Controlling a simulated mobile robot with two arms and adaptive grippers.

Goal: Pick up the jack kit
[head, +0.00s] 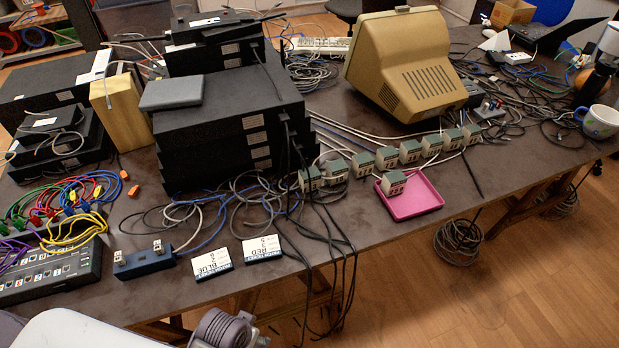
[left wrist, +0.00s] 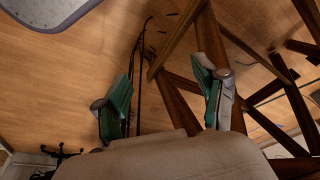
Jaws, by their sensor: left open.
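No thing in view is plainly marked as the jack kit. A dark blue bar with two small pale jack-like blocks (head: 145,261) lies near the table's front edge in the head view. A pink tray (head: 411,207) to its right carries one small grey-green block (head: 392,184). Several more such blocks stand in a row behind the tray. My left gripper (left wrist: 165,100) is open in the left wrist view, with two green-padded fingers wide apart and nothing between them. Below it are the floor and wooden trestle legs. My right gripper is not in view.
Two white label cards (head: 212,264) lie beside the blue bar. A black patch box (head: 50,272) with coloured cables is at left. Stacked black units (head: 225,130) and a beige monitor (head: 402,65) stand behind. Loose cables hang over the front edge. Wooden trestle legs (left wrist: 180,105) stand under the table.

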